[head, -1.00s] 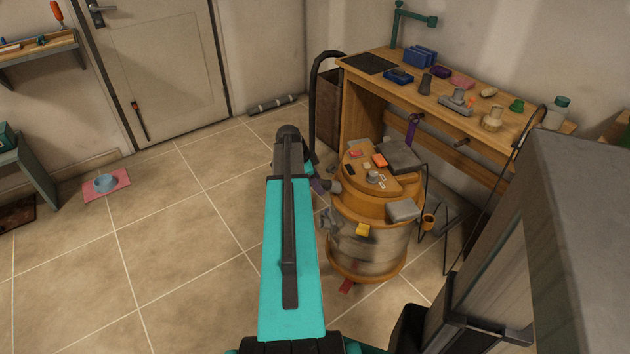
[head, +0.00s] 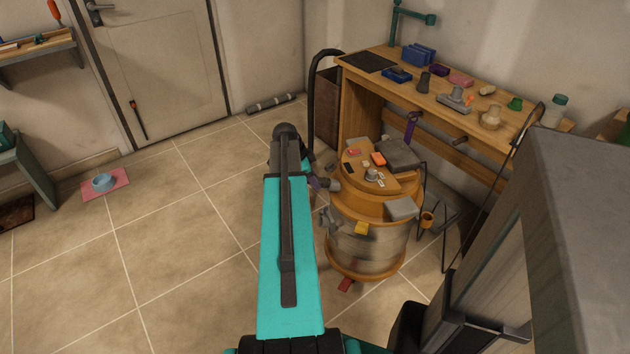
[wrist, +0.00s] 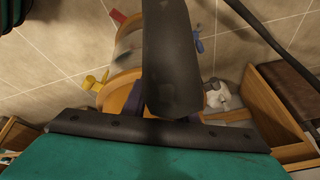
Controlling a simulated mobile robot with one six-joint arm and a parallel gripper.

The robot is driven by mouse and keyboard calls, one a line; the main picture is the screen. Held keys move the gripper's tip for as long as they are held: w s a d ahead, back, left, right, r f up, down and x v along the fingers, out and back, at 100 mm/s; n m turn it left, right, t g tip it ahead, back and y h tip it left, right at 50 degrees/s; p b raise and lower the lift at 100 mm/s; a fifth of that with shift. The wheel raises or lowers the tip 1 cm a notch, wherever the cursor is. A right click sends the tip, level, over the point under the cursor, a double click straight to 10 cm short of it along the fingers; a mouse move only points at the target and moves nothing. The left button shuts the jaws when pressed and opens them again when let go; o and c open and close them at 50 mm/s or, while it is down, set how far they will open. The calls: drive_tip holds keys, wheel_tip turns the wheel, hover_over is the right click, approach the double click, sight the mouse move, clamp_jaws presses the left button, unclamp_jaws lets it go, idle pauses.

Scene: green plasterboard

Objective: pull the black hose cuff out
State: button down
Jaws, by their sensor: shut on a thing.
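The black hose cuff (wrist: 170,60) fills the middle of the wrist view as a dark, slightly tapered tube. My gripper (wrist: 175,108) is shut on it at the tube's lower end, with purple finger parts showing beside it. In the head view my gripper (head: 315,183) is at the left side of the orange-topped shop vacuum (head: 346,272), mostly behind my teal arm. A grey stub (head: 333,186) sits just right of it. Whether the cuff is still seated in the vacuum's port is hidden. The vacuum's drum (wrist: 128,55) is behind the cuff in the wrist view.
The black hose (head: 314,95) arches behind my arm beside the wooden workbench (head: 480,108). Small items and grey boxes (head: 400,155) lie on the vacuum's top. A large grey cabinet-like block (head: 590,200) stands close at right. The tiled floor (head: 170,240) at left is mostly clear.

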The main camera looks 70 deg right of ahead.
drive_tip(key=shift+w+a+r, duration=0.3)
drive_tip(key=shift+w, duration=0.05)
drive_tip(key=shift+w+a+r+p, duration=0.35)
drive_tip(key=shift+w+a+r, duration=0.35)
drive_tip(key=shift+w, duration=0.25)
drive_tip(key=shift+w+a+r+p, duration=0.35)
drive_tip(key=shift+w+a+r, duration=0.3)
drive_tip(key=shift+w, duration=0.25)
idle(0.4)
idle(0.3)
drive_tip(key=shift+r+p, duration=1.2)
drive_tip(key=shift+r, duration=1)
